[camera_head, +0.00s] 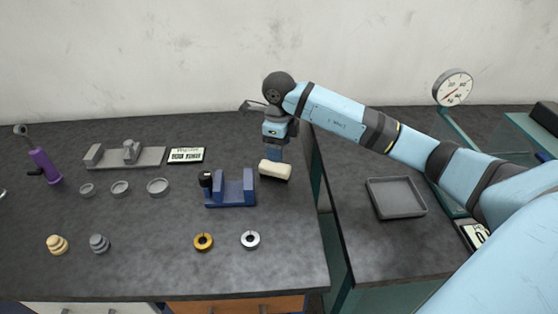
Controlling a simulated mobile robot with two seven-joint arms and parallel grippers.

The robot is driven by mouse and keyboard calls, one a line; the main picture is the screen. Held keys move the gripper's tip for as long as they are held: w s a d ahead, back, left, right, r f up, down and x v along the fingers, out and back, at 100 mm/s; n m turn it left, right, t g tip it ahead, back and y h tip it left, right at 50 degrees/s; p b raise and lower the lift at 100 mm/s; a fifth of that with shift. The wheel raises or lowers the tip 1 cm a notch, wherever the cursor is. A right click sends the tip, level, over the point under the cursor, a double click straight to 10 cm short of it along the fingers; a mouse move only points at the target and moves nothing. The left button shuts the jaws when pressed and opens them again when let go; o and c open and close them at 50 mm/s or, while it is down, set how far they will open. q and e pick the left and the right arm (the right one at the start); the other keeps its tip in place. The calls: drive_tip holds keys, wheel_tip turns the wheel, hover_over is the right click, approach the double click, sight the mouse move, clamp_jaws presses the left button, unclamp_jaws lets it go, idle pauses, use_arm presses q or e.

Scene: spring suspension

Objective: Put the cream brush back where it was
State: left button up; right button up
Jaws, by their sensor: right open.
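My left gripper is not in view.
A blue fixture (231,190) stands just left of the brush. Gold (203,242) and silver (250,239) rings lie in front. A grey tray (396,198) sits on the right bench, across a gap. A dial scale (453,87) stands behind.

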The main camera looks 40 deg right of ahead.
sight(279, 166)
drive_tip(key=shift+r, duration=2.15)
